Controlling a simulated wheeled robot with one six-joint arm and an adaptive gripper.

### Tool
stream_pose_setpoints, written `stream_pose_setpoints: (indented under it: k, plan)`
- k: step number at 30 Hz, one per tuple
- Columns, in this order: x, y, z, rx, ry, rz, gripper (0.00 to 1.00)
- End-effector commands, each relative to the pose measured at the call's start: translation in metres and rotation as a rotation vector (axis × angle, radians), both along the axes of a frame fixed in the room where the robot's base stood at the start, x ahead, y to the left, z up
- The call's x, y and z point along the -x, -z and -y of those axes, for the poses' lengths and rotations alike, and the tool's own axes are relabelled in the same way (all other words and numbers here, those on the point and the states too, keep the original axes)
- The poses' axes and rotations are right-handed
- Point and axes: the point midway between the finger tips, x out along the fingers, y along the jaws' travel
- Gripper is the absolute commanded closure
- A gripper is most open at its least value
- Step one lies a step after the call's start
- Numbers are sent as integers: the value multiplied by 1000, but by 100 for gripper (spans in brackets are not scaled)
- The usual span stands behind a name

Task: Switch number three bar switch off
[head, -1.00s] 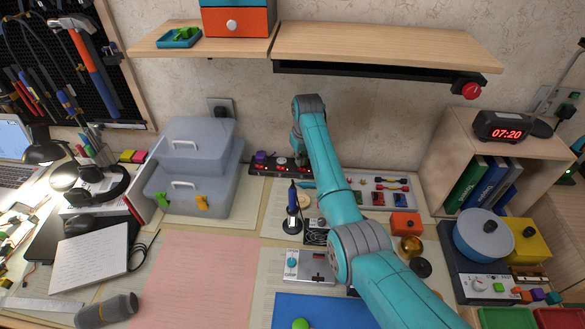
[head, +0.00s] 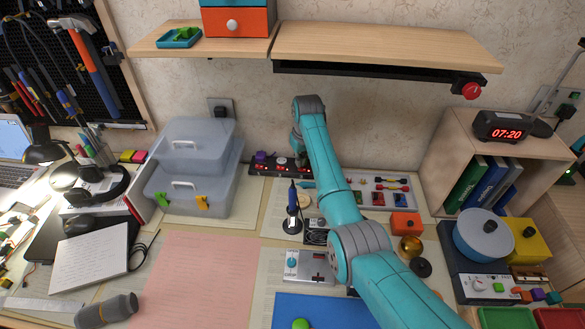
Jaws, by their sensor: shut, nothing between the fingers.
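A black bar switch (head: 268,165), a power strip with several red-lit switches, lies along the back of the desk against the wall. Purple plugs sit at its left end. My gripper (head: 299,152) is at the far end of my teal arm, pointing down just above the right part of the bar. It is shut and empty. My wrist and forearm hide part of the gripper and the bar's right end. I cannot tell which switch is number three, its state, or whether the fingertips touch it.
Translucent storage boxes (head: 190,180) stand left of the bar. A soldering iron in its stand (head: 292,212) is in front. A wooden shelf (head: 385,45) hangs above. A tray of small parts (head: 385,193) lies to the right.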

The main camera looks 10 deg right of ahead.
Motion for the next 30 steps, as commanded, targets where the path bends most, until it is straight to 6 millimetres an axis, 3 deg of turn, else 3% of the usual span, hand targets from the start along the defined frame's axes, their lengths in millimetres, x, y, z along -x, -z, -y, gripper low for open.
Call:
stream_pose_setpoints:
  k: [30]
  plan:
    - [0, 13, 0, 0, 0, -1, 100]
